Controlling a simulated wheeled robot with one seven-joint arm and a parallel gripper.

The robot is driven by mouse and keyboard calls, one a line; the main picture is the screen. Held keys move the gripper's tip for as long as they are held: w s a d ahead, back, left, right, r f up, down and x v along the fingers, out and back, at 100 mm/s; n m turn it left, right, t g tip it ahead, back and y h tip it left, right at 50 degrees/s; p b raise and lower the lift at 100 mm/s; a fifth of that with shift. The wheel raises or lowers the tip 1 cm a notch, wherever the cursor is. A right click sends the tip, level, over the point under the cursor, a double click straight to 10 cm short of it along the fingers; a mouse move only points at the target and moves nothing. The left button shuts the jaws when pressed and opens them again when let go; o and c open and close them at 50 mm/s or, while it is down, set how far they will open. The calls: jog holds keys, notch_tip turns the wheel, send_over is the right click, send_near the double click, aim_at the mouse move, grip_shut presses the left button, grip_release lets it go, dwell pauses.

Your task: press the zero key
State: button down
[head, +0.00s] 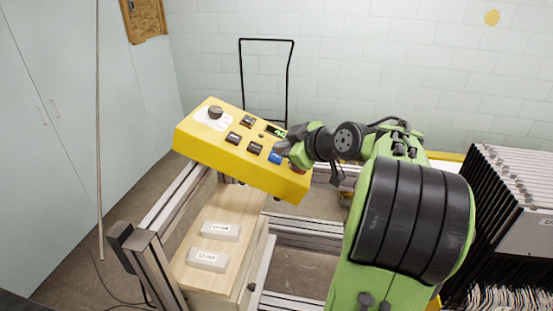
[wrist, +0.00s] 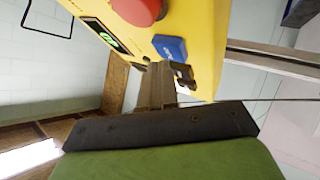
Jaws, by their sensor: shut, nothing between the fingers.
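The yellow control box (head: 225,160) sits tilted on the frame in the middle of the head view. A blue key (head: 276,157) is near its right end, and the blue key also shows in the wrist view (wrist: 170,47) with small lettering I cannot read. My gripper (head: 287,150) is shut and empty, close to the blue key in the head view. In the wrist view my fingertips (wrist: 168,68) are just below the blue key, with a narrow gap visible in the picture. Whether they touch the panel I cannot tell.
A red mushroom button (wrist: 138,8) and a green-lit display (wrist: 104,36) are beside the blue key. Black keys (head: 255,148) and a black knob (head: 215,112) lie further left. Two labelled white blocks (head: 208,260) rest on a wooden surface below.

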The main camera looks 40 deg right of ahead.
jog(key=shift+w+a+f+b, duration=0.1)
jog(key=shift+w+f+b, duration=0.05)
jog(key=shift+f+b, duration=0.35)
dwell(0.8)
jog(key=shift+r, duration=0.2)
jog(key=shift+s+d+r+p, duration=0.2)
jog(key=shift+s+r+p, duration=0.05)
jog(key=shift+r+p, duration=0.45)
jog(key=r+p, duration=0.1)
jog(key=s+r+p, duration=0.1)
jog(key=r, duration=0.1)
jog(key=d+r+p, duration=0.1)
jog(key=shift+s+d+r+p, duration=0.1)
jog(key=shift+s+r+p, duration=0.15)
jog(key=shift+r+p, duration=0.1)
dwell(0.5)
